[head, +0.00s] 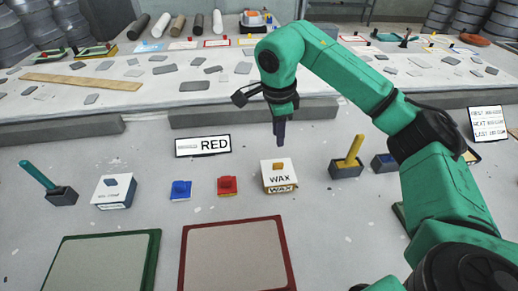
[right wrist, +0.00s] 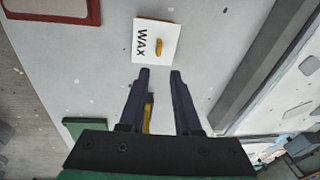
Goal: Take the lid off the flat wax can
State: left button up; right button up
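The flat wax can is a white box marked WAX (head: 281,182), with a small orange knob on its lid (head: 278,166). It stands on the grey worktop in the middle of the head view, with its lid on. It also shows at the top of the right wrist view, where the lid (right wrist: 156,41) carries the knob. My right gripper (head: 280,144) is above and behind the can, pointing down, apart from it. In the right wrist view its two dark fingers (right wrist: 158,75) are spread with nothing between their tips. My left gripper is not in view.
A white box (head: 113,192), a blue block (head: 181,190) and a red block (head: 227,186) stand left of the can. A holder with a yellow handle (head: 350,158) stands close on its right. Green-framed (head: 104,262) and red-framed (head: 236,255) panels lie in front.

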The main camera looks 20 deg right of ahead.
jog(key=p, duration=0.2)
send_near(278, 165)
jog(key=f+p, duration=0.1)
jog(key=f, duration=0.2)
jog(key=f+p, duration=0.1)
jog(key=f, duration=0.2)
jog(key=w+d+f+p, duration=0.1)
jog(key=f, duration=0.2)
jog(key=shift+d, duration=0.1)
jog(key=shift+f, duration=0.15)
jog(key=shift+w, duration=0.1)
grip_shut()
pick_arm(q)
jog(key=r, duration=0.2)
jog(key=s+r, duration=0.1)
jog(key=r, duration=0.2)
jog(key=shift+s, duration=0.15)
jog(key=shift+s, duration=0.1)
